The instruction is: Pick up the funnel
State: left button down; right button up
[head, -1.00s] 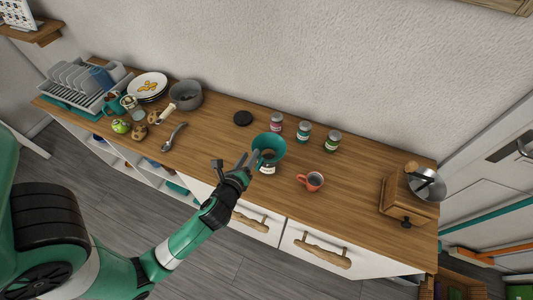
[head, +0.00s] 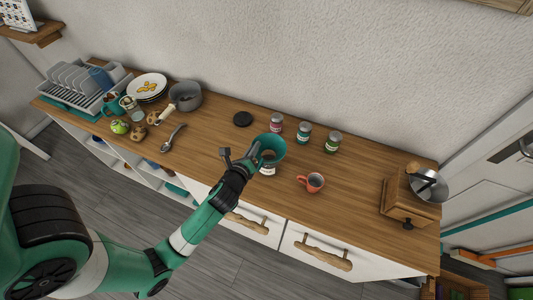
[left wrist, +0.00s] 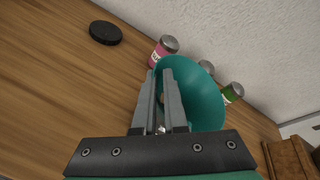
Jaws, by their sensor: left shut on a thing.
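The teal funnel (head: 272,147) stands wide mouth up in a jar (head: 267,168) near the front middle of the wooden counter. My left gripper (head: 256,152) reaches it from the front left. In the left wrist view, the two fingers (left wrist: 164,98) lie close together over the left rim of the funnel (left wrist: 204,98) and are shut on it. The funnel still sits at the jar's mouth; the jar is hidden in the left wrist view. My right gripper is not in view.
Several jars (head: 304,132) stand behind the funnel. A black lid (head: 242,119) lies at its back left. A red mug (head: 312,182) stands to the right and a coffee grinder (head: 408,196) at the far right. A spoon (head: 173,138) lies on the left.

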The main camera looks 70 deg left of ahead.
pick_arm(q)
jog(key=shift+r, duration=0.1)
notch_tip(320, 180, up, 3)
jog(key=p, duration=0.4)
jog(key=shift+r+p, duration=0.2)
jog(key=shift+p, duration=0.1)
jog(key=s+d+r+p, duration=0.9)
jog(key=d+p, duration=0.1)
jog(key=p, duration=0.7)
jog(key=shift+s+d+r, duration=0.15)
jog(key=shift+d+r, duration=0.05)
jog(key=shift+d, duration=0.05)
